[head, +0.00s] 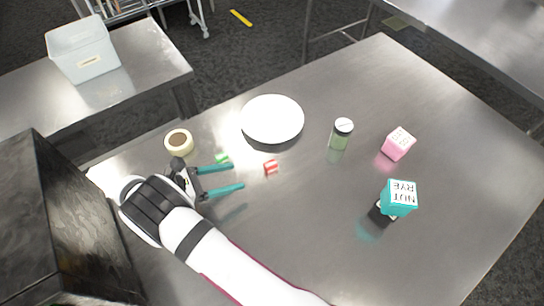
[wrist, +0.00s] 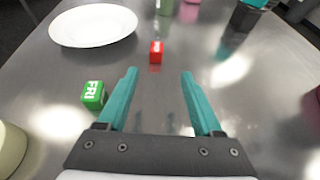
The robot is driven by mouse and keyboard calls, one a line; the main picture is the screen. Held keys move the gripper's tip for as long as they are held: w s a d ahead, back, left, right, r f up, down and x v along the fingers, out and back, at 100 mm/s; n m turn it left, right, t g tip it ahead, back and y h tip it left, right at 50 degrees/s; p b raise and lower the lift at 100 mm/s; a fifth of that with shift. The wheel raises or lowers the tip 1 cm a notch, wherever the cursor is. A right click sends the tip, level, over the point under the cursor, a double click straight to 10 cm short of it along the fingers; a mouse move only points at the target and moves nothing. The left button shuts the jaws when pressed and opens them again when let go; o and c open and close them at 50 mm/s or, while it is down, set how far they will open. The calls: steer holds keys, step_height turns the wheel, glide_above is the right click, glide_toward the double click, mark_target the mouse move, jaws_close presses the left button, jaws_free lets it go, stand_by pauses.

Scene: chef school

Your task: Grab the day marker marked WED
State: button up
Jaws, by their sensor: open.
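A small red day marker cube (head: 271,167) lies on the steel table just beyond my fingertips. It also shows in the wrist view (wrist: 156,52), ahead of and between the fingers; its white lettering is too small to read. A green day marker cube (wrist: 94,95) reads FRI and lies outside my left finger; in the head view, the finger partly hides this green marker (head: 221,158). No marker legibly reads WED. My gripper (head: 238,177) is open and empty, its teal fingers pointing towards the red cube. In the wrist view, the gripper (wrist: 160,73) has bare table between its fingers.
A white plate (head: 272,119) lies behind the red cube. A cream round container (head: 179,142) stands at the left. A green jar (head: 341,134), a pink box (head: 398,144) and a teal box (head: 399,198) above something black stand to the right. The table's front middle is clear.

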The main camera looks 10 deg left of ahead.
mark_target(265, 166)
steer(key=x, duration=1.3)
steer(key=shift+w+a, duration=0.2)
steer(key=shift+w, duration=0.15)
steer(key=shift+r, duration=0.1)
jaws_close()
